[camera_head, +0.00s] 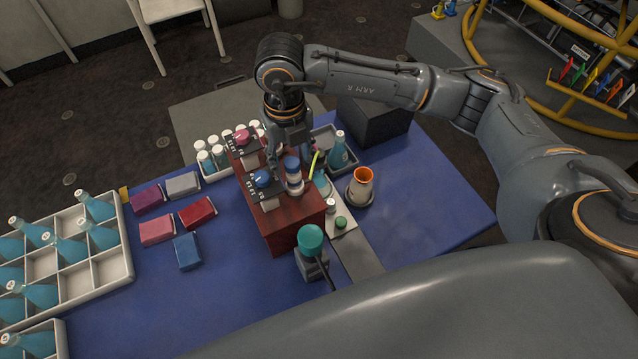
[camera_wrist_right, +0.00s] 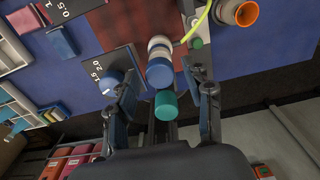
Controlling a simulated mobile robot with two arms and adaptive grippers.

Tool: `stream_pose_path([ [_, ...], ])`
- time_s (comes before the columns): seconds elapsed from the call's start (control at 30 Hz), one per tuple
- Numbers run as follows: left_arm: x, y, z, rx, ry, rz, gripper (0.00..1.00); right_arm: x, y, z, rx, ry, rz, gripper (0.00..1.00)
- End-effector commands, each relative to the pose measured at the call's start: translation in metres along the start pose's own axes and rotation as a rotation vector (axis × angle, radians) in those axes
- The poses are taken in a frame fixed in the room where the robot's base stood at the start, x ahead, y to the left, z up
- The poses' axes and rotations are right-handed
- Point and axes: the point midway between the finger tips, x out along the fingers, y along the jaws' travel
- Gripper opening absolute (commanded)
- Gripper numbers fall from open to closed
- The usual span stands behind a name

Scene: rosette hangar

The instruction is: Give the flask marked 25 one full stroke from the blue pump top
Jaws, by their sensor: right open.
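The blue pump top (camera_head: 263,178) stands on the dark red block (camera_head: 296,232), beside a black scale plate with white marks; it seems to show in the right wrist view (camera_wrist_right: 109,82) too, left of the fingers. My right gripper (camera_head: 281,158) is open and empty just above and behind this pump top; I cannot tell whether it touches. In the right wrist view its fingers (camera_wrist_right: 166,98) are spread, with a blue and white bottle (camera_wrist_right: 159,62) beyond them. A teal flask (camera_head: 338,153) stands in a grey tray. No mark 25 is legible. The left gripper is not in view.
A pink pump top (camera_head: 242,137) stands behind the blue one. A white cup with an orange inside (camera_head: 362,181) is at right. A teal-topped device (camera_head: 311,240) stands in front of the block. The blue table's right side is clear.

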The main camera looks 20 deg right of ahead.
Motion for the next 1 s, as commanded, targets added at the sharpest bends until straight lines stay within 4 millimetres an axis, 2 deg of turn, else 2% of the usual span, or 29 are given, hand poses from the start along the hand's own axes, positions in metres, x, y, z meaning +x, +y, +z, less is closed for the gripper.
stream_pose_path([
  [0.37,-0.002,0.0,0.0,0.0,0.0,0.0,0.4,-0.003,0.0,0.0,0.0,0.0,0.0,0.51],
  [1.0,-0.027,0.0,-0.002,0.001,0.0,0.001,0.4,-0.052,0.0,0.0,-0.002,0.0,0.001,0.51],
])
